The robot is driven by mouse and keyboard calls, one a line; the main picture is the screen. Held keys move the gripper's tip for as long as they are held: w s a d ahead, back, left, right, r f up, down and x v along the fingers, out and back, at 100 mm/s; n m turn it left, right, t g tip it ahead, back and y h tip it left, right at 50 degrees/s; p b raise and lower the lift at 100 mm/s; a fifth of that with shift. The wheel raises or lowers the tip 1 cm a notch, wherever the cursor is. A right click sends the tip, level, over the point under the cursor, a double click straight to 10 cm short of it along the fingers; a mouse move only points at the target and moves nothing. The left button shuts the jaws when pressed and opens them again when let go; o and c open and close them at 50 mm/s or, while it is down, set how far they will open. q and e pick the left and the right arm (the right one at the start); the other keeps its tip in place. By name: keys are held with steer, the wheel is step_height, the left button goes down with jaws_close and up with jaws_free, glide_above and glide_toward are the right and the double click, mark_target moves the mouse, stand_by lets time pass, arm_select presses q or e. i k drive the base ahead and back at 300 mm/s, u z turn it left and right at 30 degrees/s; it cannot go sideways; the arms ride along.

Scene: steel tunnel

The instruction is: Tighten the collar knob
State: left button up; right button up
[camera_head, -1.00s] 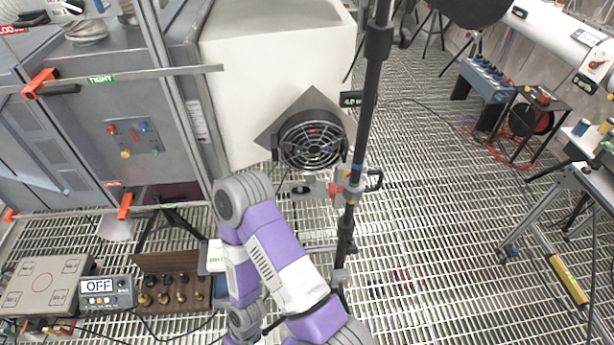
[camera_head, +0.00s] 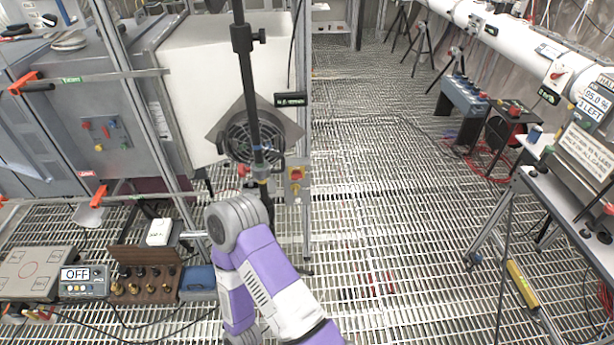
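A dark upright pole (camera_head: 254,110) stands in front of a round black fan (camera_head: 243,143). A black collar (camera_head: 242,38) with a small knob (camera_head: 260,37) on its right side sits high on the pole. Lower on the pole, at fan height, is another clamp (camera_head: 261,172) with a red knob (camera_head: 243,171) at its left. I cannot tell which knob is the task's collar knob. One purple and white arm of mine rises from the bottom edge, its grey joint (camera_head: 238,222) below the clamp. I make out no fingertips of either gripper.
A second metal post (camera_head: 304,130) with a red and yellow switch box (camera_head: 296,178) stands just right of the pole. A wooden rack (camera_head: 145,284) and an OFF display box (camera_head: 83,282) lie at lower left. The grating floor (camera_head: 390,200) is open at centre right.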

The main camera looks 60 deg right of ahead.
mark_target(242, 170)
steer(key=z, duration=1.75)
steer(key=i, duration=0.5)
steer(key=z, duration=0.05)
steer(key=k, duration=0.5)
steer(key=u, duration=2.45)
steer(key=i, duration=2.1)
steer(key=z, duration=3.15)
